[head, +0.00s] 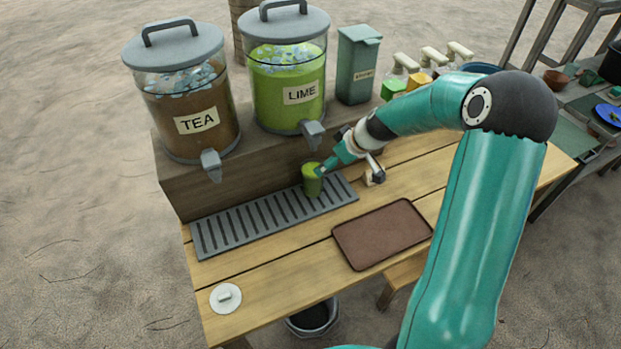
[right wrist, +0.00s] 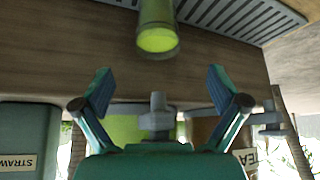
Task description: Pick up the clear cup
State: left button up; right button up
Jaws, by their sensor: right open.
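The clear cup (head: 312,182), filled with green drink, stands upright on the grey slotted drip tray (head: 235,233) below the lime dispenser's tap. My right gripper (head: 330,166) is beside the cup, on its right, and partly overlaps it in the head view. In the right wrist view, which is upside down, the cup (right wrist: 157,28) is at the top centre. There the right gripper (right wrist: 161,76) has its fingers spread wide and empty, with the cup beyond the fingertips and not between them. My left gripper is not in view.
The tea dispenser (head: 180,95) and lime dispenser (head: 288,75) stand on a wooden ledge behind the drip tray. A brown tray (head: 382,234) lies to the right on the wooden table. A white lid (head: 225,298) lies at front left. A green-grey bin (head: 357,65) stands behind.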

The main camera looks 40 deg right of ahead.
aim_at(313, 178)
jog(key=shift+s+d+f+p+x, duration=0.1)
jog(key=shift+s+x, duration=0.05)
jog(key=shift+x, duration=2.25)
jog(key=shift+s+d+f+p+x, duration=0.1)
jog(key=shift+p+x, duration=0.05)
jog(key=shift+x, duration=2.25)
jog(key=shift+s+d+f+p+x, duration=0.1)
jog(key=shift+s+x, duration=0.05)
jog(key=shift+x, duration=2.25)
jog(key=shift+r, duration=0.1)
jog(key=c, duration=1.5)
jog(key=shift+c, duration=1.1)
jog(key=shift+r, duration=0.2)
